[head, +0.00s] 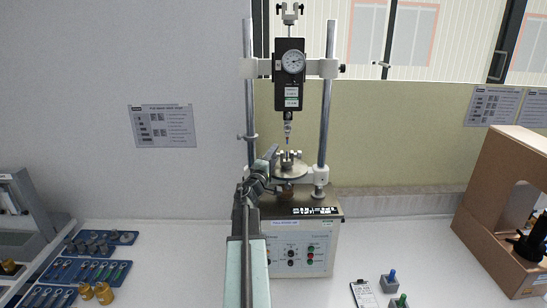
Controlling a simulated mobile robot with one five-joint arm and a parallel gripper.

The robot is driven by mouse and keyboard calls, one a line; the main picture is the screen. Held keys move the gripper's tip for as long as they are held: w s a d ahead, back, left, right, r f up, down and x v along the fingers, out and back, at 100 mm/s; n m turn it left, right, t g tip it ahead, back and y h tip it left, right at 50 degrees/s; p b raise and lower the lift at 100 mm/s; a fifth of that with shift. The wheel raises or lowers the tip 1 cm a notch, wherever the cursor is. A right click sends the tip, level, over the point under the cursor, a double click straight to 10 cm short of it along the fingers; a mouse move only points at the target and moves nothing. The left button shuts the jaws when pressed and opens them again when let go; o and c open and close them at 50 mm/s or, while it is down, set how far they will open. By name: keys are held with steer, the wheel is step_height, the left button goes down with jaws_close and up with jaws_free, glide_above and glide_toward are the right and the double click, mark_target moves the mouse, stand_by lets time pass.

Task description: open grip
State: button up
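The test stand (290,68) stands upright at the middle back, with two metal columns and a black gauge unit with a round dial between them. A small metal grip (288,157) sits on the round plate (292,171) above the control base, below the gauge's hanging tip. My arm reaches up from the bottom middle. My gripper (271,165) is at the left side of the round plate, close to the small grip. It is too small to tell whether it touches the grip, or whether its fingers are apart. My arm hides part of the left column and base.
A rack of small tools and brass weights (105,293) lies on the left. A grey device (27,225) stands at the far left. A wooden box (500,205) stands at the right. Blue and green-topped blocks (390,282) and a label card (363,294) are at the front right.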

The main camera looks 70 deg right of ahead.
steer(key=shift+r, duration=0.1)
steer(key=r+y+p, duration=0.1)
steer(key=p, duration=0.3)
steer(key=shift+s+n+y+p, duration=0.1)
steer(key=shift+n+y+p, duration=0.2)
steer(key=shift+y, duration=0.1)
steer(key=n+y+p, duration=0.1)
steer(key=y+p, duration=0.1)
steer(key=p, duration=0.2)
steer(key=w+a, duration=0.1)
steer(key=a, duration=0.7)
steer(key=w+a+f+n+t+b, duration=0.1)
steer(key=w+a, duration=0.3)
steer(key=w, duration=0.3)
steer(key=w+a+f+n+t+y+b, duration=0.1)
steer(key=w+a+f+t, duration=0.1)
steer(key=w+a, duration=0.2)
steer(key=w+a+f+n+t+b, duration=0.1)
steer(key=w+a, duration=0.3)
steer(key=w, duration=0.6)
steer(key=shift+w+a+f+n+t+y, duration=0.2)
steer(key=shift+f+n+t+y, duration=0.1)
steer(key=shift+f+t, duration=0.35)
